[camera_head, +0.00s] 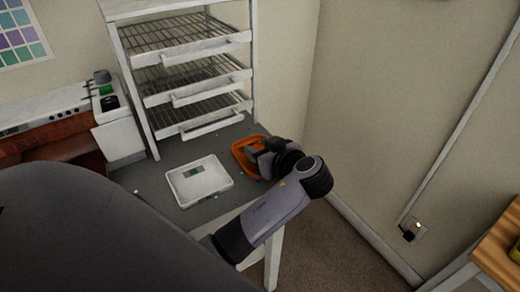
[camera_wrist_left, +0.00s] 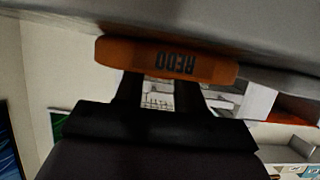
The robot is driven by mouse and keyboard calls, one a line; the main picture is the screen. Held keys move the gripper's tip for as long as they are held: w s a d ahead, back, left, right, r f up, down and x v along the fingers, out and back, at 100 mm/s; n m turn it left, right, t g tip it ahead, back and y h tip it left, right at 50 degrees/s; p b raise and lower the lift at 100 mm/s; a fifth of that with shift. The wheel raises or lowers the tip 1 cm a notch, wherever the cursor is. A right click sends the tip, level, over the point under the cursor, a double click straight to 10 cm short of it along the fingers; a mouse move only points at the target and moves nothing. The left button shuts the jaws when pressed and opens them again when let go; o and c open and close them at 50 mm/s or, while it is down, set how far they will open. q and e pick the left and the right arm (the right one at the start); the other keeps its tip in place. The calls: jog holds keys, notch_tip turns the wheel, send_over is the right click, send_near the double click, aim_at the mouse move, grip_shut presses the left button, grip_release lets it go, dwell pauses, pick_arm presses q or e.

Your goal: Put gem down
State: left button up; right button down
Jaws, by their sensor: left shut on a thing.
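An orange tray (camera_head: 237,157) stands on the dark worktop, right of the white tray. In the left wrist view, which looks upside down, its orange wall (camera_wrist_left: 210,65) carries the word "REDO". My left gripper (camera_head: 258,150) is at the orange tray, with its fingers over it. In the wrist view my left gripper's two fingers (camera_wrist_left: 160,88) are some way apart and reach up to the orange wall, which hides their tips. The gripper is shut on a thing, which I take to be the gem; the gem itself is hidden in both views. My right gripper is not in view.
A white tray (camera_head: 216,186) with a small grey-green patch in it sits left of the orange tray. A white rack (camera_head: 152,113) with several wire shelves stands behind. Worktop (camera_head: 160,172) shows bare left of the white tray. A wall is close on the right.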

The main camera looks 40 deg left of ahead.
pick_arm(q)
jog(key=shift+f, duration=0.25)
jog(key=shift+f, duration=0.2)
jog(key=o, duration=1)
jog(key=shift+r, duration=0.1)
jog(key=shift+o, duration=0.2)
jog(key=shift+r, duration=0.25)
